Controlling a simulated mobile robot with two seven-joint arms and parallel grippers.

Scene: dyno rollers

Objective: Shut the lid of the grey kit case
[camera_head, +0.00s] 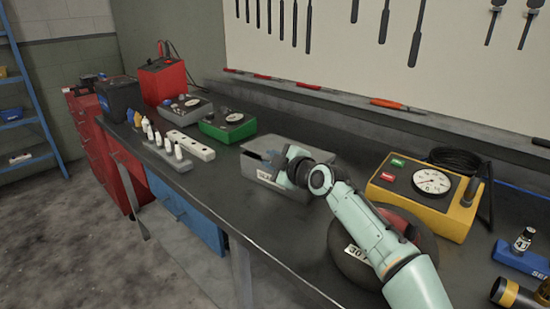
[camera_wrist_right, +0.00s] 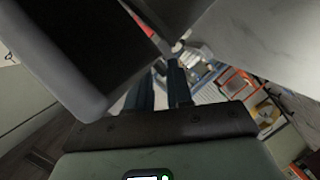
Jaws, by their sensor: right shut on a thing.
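My right gripper (camera_head: 277,161) is at the case, shut on the lid. My left gripper is not in view.
A yellow gauge box (camera_head: 455,218) stands right of the case. A dark round object (camera_head: 350,262) lies under my right forearm. A green-edged box (camera_head: 228,126), a white power strip (camera_head: 190,145) and a rack of small bottles (camera_head: 168,156) stand left. The bench front before the case is clear.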

